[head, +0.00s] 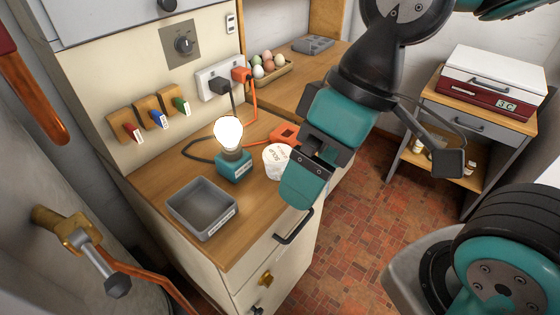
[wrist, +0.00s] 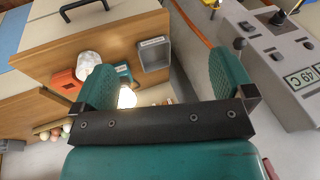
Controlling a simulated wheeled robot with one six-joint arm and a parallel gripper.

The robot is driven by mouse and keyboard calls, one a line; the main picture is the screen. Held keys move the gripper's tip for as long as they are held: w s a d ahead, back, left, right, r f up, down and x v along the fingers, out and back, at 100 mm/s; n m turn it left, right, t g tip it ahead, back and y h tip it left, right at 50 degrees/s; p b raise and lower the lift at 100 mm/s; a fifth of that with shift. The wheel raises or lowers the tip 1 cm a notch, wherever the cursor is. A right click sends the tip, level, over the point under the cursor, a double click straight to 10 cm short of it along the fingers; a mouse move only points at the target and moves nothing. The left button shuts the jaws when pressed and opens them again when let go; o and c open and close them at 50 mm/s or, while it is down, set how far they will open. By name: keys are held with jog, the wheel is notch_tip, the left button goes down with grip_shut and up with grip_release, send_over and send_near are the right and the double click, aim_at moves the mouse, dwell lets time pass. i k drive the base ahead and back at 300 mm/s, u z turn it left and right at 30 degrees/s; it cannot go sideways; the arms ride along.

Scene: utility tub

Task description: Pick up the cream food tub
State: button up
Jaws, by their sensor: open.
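The cream food tub (head: 275,161) stands on the wooden counter, a pale round container with dark print on it. In the head view its right side is hidden behind my gripper (head: 304,182). In the wrist view the tub (wrist: 88,62) shows near the left finger, which overlaps its lower edge. My gripper (wrist: 166,80) is open, its two teal fingers wide apart with nothing held between them. It hangs near the counter's front edge, and the tub is not between the fingers.
A lit bulb on a teal base (head: 234,168) stands left of the tub. A grey open tray (head: 203,208) is at the counter's front left. An egg tray (head: 270,72) is farther back. Bare counter shows around the tray.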

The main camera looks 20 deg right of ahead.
aim_at(275, 156)
jog(key=u, duration=1.55)
jog(key=k, duration=0.75)
jog(key=z, duration=1.05)
jog(key=i, duration=0.5)
jog(key=z, duration=0.1)
